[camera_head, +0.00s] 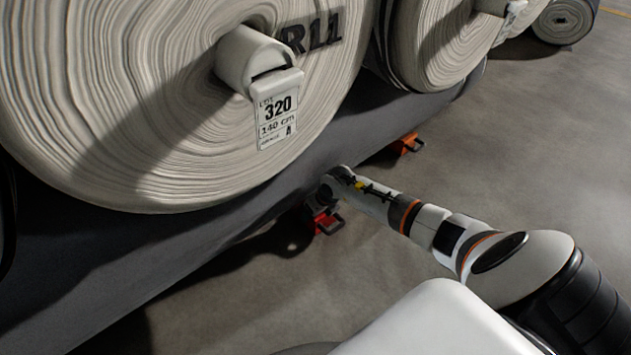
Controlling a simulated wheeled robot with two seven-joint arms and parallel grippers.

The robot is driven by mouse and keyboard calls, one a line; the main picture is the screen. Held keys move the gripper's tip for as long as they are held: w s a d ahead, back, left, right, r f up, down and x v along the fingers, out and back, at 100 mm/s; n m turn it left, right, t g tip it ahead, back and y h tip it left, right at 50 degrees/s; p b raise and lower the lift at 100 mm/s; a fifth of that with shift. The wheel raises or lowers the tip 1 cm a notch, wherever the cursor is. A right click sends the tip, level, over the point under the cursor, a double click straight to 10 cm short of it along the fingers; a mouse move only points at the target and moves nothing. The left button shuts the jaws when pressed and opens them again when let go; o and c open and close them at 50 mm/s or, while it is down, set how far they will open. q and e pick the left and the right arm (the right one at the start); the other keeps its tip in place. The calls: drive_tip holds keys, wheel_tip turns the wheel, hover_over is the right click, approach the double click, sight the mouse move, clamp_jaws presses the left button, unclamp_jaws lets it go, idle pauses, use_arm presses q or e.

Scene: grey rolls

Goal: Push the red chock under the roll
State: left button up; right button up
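The red chock (325,223) is on the floor in the middle of the view, with a dark handle on its right side. It lies close to the lower edge of the dark grey roll (235,200). My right arm comes in from the right, and its gripper (318,197) is down at the chock, overlapping its top in this view. The gripper is dark, small and in shadow, so I cannot tell if its fingers are open or shut, or whether they touch the chock. My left gripper is not in view.
A large pale roll (130,110) with a 320 tag (278,110) sits above the dark roll. An orange chock (406,144) lies farther along the dark roll. More rolls (440,40) stand at the back. The floor (540,130) on the right is clear.

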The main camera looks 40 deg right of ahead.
drive_tip(key=o, duration=0.5)
drive_tip(key=p+v, duration=0.8)
drive_tip(key=v, duration=0.4)
drive_tip(key=shift+p, duration=0.4)
